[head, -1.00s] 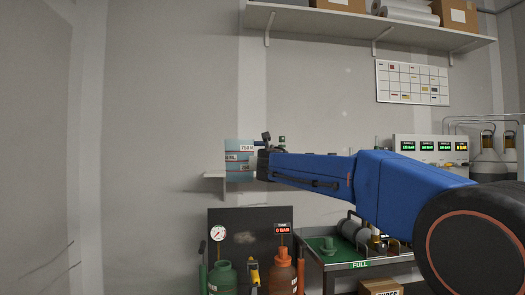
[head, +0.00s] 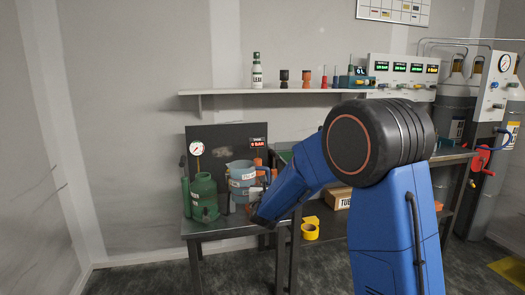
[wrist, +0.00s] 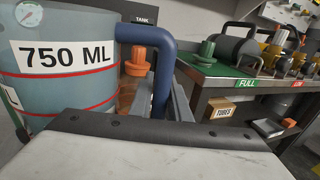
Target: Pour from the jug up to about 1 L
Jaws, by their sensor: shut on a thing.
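The jug (head: 240,184) is light blue with white volume labels and a dark blue handle. In the wrist view the jug (wrist: 62,88) fills the left side, with a "750 ML" label and red lines. Its handle (wrist: 163,62) runs down between my jaws. My gripper (head: 262,196) is shut on the handle, and the jug looks about upright. The jug is at the height of a green tank (head: 204,205) and just right of it, partly covering an orange tank (head: 258,167). I cannot tell how much liquid the jug holds or whether it touches anything.
A gauge (head: 196,148) and a "0 BAR" display (head: 258,142) are by a dark panel (head: 222,141) behind the tanks. A shelf (head: 225,93) with a bottle (head: 257,72) is above.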

